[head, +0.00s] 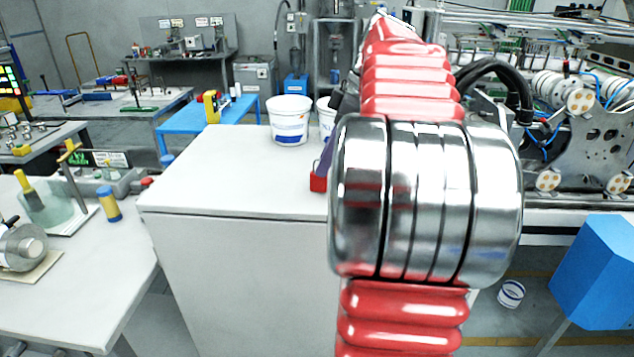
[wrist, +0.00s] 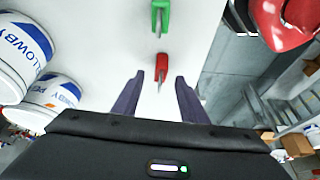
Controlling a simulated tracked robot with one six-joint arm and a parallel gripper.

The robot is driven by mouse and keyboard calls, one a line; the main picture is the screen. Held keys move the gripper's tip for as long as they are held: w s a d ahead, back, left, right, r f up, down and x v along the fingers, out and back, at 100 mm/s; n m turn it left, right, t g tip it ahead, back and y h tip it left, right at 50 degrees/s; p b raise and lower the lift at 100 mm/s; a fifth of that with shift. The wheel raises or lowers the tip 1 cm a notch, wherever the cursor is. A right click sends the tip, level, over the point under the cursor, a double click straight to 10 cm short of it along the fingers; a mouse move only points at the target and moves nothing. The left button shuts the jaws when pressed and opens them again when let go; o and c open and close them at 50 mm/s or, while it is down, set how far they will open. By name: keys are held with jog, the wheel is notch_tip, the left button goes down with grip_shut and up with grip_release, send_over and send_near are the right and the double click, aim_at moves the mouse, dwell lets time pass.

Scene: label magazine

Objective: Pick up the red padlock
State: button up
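The red padlock (wrist: 162,62) lies on the white surface, just ahead of and roughly midway between my fingertips in the wrist view. Its thin shackle points back toward my gripper. My gripper (wrist: 159,77) is open, with its two dark purple fingers spread apart and nothing held between them. In the head view, the red padlock (head: 318,182) shows at the edge of my arm, which hides part of it. One purple finger shows just above it there; the rest of the gripper is hidden.
A green padlock (wrist: 161,14) lies beyond the red one. White buckets with blue labels (wrist: 22,50) stand to the left in the wrist view. The white cabinet top (head: 215,172) is clear on its left side. Machinery (head: 590,130) stands at the right.

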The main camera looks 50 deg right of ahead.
jog(key=shift+x, duration=2.35)
jog(key=shift+c, duration=0.4)
grip_shut()
